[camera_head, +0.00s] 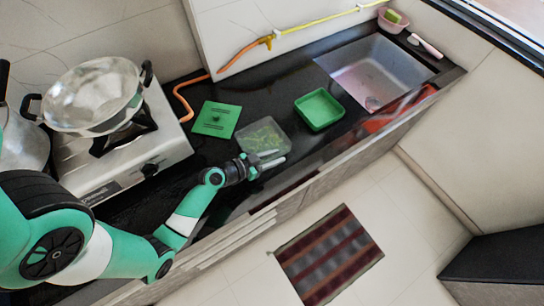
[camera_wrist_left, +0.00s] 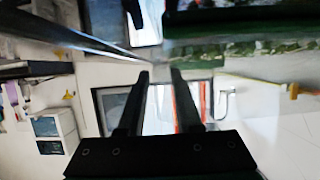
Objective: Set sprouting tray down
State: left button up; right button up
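The sprouting tray, a clear shallow tray with green contents (camera_head: 265,133), rests on the dark counter in the head view. A green tray (camera_head: 319,110), empty inside, sits to its right. My left gripper (camera_head: 279,157) is at the clear tray's front edge. Its two fingers are apart with nothing seen between them. In the left wrist view the open fingers (camera_wrist_left: 160,75) show below a dark green tray edge with green contents (camera_wrist_left: 240,45). Whether a finger touches the tray, I cannot tell. My right gripper is not in view.
A stove (camera_head: 125,150) with a metal wok (camera_head: 95,95) stands at left. A sink (camera_head: 375,72) is at right. An orange and yellow hose (camera_head: 290,30) runs along the back. The counter's front edge is close to my gripper.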

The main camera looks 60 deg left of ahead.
pick_arm(q)
jog(key=p+v, duration=0.1)
jog(key=v, duration=0.7)
jog(key=shift+a, duration=0.15)
jog(key=p+v, duration=0.1)
jog(key=p, duration=0.1)
jog(key=p+v, duration=0.2)
jog(key=shift+s+r, duration=0.1)
jog(key=shift+r, duration=0.35)
jog(key=shift+s+p, duration=0.2)
jog(key=shift+p, duration=0.25)
jog(key=shift+s+f, duration=0.15)
